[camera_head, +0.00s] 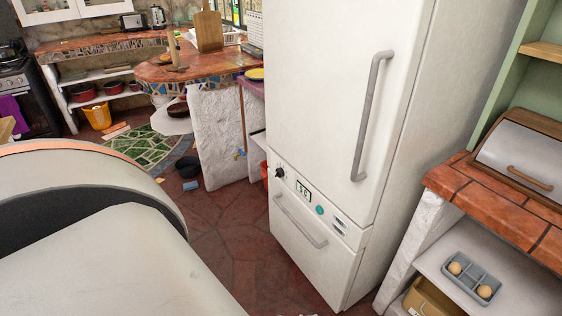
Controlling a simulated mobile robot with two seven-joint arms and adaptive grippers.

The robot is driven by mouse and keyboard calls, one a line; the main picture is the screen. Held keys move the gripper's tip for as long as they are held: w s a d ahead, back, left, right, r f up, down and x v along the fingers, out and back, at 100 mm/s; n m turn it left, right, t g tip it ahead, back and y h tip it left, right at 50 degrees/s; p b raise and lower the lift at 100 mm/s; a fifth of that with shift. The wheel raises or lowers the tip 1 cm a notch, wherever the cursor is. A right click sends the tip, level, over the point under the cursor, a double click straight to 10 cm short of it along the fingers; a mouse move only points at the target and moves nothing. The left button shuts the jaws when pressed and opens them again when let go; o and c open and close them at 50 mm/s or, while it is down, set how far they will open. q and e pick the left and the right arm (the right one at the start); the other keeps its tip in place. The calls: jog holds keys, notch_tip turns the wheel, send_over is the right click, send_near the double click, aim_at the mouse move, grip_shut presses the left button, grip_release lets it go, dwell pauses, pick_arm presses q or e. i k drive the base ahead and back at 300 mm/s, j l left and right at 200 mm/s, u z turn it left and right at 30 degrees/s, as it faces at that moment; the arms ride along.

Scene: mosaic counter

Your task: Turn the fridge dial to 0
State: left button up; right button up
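A tall white fridge (335,90) stands in the middle of the view, with a long grey door handle (371,115) and a lower drawer handle (300,222). Its control strip (333,215) lies between the upper door and the drawer. The black dial (280,172) is at the strip's left end. Beside it is a small display (304,188) that seems to read 36, and a teal round button (320,210). The dial's pointer is too small to read. Neither of my grippers shows; a large part of my own body fills the lower left.
A tiled counter (500,211) with a bread box (522,163) stands right of the fridge; an egg tray (471,277) sits on the shelf below. A mosaic counter (205,66) is behind on the left. The red floor (232,240) before the fridge is clear.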

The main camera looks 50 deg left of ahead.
aim_at(280, 173)
jog(key=u, duration=1.2)
